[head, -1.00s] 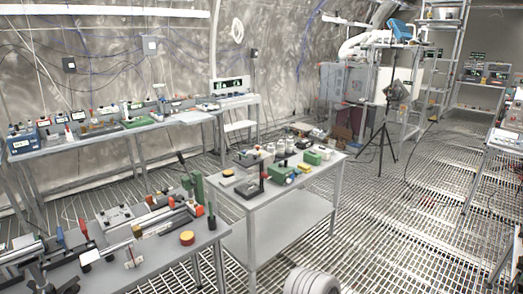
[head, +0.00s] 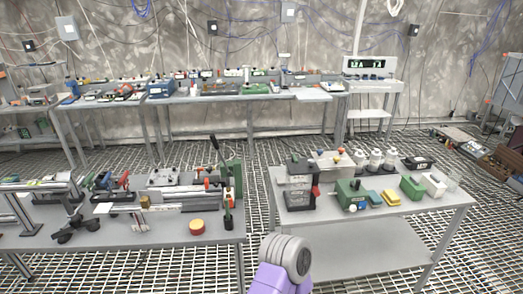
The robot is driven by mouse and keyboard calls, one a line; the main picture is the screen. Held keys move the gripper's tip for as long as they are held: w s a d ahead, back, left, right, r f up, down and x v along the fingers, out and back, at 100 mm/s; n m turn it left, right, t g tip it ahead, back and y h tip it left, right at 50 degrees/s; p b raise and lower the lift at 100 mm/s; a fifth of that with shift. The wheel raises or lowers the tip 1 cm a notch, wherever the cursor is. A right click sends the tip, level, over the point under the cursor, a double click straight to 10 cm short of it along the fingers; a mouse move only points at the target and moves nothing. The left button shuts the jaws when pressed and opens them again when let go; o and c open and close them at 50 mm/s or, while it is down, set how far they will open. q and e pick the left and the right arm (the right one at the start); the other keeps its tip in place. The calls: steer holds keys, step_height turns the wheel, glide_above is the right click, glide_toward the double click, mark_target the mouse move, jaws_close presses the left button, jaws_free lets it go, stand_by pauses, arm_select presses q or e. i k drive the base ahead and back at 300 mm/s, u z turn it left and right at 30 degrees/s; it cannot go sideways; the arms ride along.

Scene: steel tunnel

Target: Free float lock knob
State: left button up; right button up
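I cannot tell which part is the float lock knob; several knobs and handles are small at this distance. The left workbench (head: 160,234) carries a grey machine with a long bed (head: 180,180), red-tipped handles and a green upright block (head: 231,178) at its right end. The right table (head: 405,222) carries a dark upright device (head: 298,182) with a red part (head: 316,191) on its side. A green block with a white round knob stands beside it (head: 351,193). A grey and purple link of mine shows at the bottom centre. Neither gripper is in view.
A round yellow and red piece (head: 197,227) lies near the left workbench's front edge. A gap of open grating separates the two tables. A long back bench (head: 250,100) lines the wall.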

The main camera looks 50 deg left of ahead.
mark_target(312, 162)
steer(key=u, duration=0.95)
steer(key=i, duration=0.85)
steer(key=u, duration=0.75)
